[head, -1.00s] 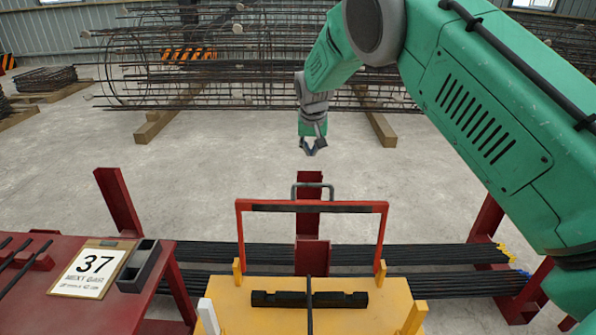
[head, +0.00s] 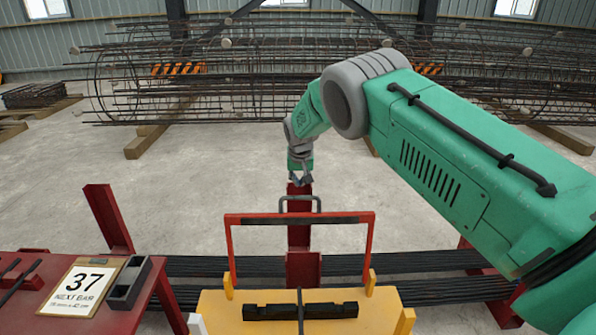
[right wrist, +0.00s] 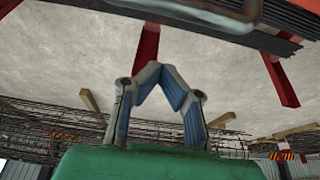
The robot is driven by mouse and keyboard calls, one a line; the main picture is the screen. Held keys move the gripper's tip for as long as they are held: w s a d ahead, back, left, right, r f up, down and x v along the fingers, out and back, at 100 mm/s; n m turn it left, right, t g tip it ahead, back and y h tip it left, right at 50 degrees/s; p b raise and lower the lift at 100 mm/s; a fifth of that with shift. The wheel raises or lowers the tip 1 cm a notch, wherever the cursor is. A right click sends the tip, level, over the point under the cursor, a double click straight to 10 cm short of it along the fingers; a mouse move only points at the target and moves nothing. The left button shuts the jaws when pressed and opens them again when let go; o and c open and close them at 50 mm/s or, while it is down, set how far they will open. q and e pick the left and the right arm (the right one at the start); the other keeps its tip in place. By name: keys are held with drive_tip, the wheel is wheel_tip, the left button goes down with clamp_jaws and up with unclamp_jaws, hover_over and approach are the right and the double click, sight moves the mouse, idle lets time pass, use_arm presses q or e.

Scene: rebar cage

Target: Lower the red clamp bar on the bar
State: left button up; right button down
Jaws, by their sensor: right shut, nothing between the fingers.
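The red clamp bar (head: 366,245) is a raised upright frame in the head view, with a dark strip along its top crossbar and a grey handle (head: 318,201) above it. It stands over the yellow bench (head: 262,328), where a thin dark bar (head: 300,311) crosses a notched black block (head: 262,312). My right gripper (head: 300,181) shows just above the handle in the head view; it is shut and empty. In the right wrist view its fingertips (right wrist: 163,70) meet, and the handle (right wrist: 205,18) crosses the top, apart from them. My left gripper is out of view.
Bundles of dark bars (head: 420,262) lie behind the bench. A rebar cage (head: 240,90) lies farther back; open floor is between.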

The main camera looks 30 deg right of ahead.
drive_tip(key=s+a+p, duration=0.1)
drive_tip(key=s+a+f+p, duration=0.1)
drive_tip(key=s, duration=0.1)
drive_tip(key=shift+a+f, duration=0.1)
idle(0.3)
